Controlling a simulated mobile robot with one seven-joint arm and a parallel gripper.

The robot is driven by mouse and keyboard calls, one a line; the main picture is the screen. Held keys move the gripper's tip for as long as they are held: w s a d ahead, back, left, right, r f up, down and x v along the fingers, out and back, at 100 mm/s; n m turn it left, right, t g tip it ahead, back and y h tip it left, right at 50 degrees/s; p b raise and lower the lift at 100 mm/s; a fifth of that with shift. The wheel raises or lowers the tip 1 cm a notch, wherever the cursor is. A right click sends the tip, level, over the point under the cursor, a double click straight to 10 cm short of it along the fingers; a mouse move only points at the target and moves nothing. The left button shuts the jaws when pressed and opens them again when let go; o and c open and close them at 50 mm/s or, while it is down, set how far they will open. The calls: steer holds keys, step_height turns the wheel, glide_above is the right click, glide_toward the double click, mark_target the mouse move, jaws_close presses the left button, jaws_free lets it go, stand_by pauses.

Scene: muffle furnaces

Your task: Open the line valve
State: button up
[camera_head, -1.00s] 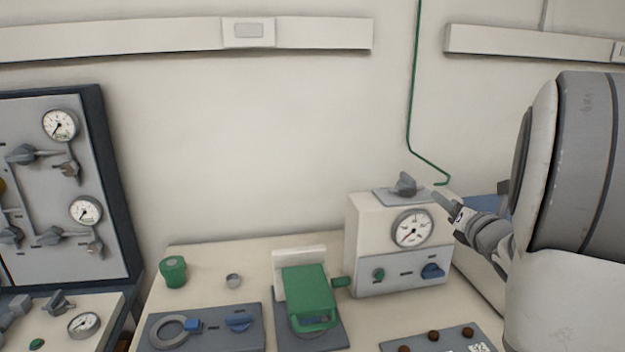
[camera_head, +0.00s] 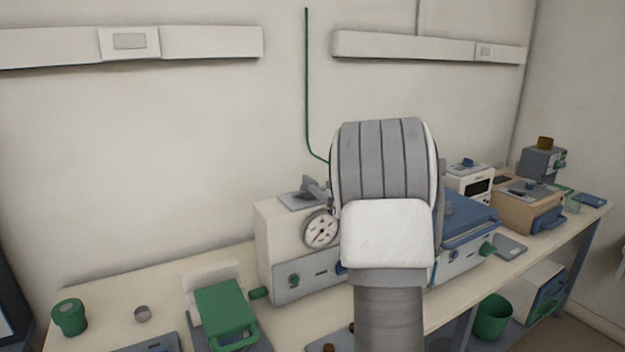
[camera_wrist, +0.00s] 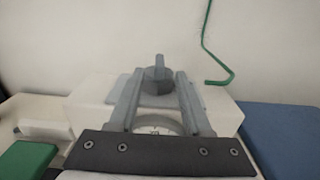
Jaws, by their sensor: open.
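The line valve (camera_head: 313,187) is a grey knob with an upright handle on a plate on top of a white gauge box (camera_head: 268,232). In the wrist view the valve (camera_wrist: 158,66) stands straight ahead, seen between my two fingers. My gripper (camera_wrist: 160,82) is open, one finger on each side of the knob in the picture. I cannot tell whether the fingers touch it or are still short of it. In the head view my arm hides the gripper and the right part of the box.
A green pipe (camera_head: 306,90) runs down the wall and ends near the valve. A round gauge (camera_head: 321,229) is on the box front. A green-lidded device (camera_head: 225,308) stands to the left, and a blue-topped unit (camera_head: 466,219) to the right.

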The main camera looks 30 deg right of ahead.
mark_target(316, 183)
steer(key=w, duration=0.6)
steer(key=shift+w+d+p, duration=0.1)
steer(key=shift+d+p, duration=0.05)
steer(key=shift+p, duration=0.15)
jaws_close()
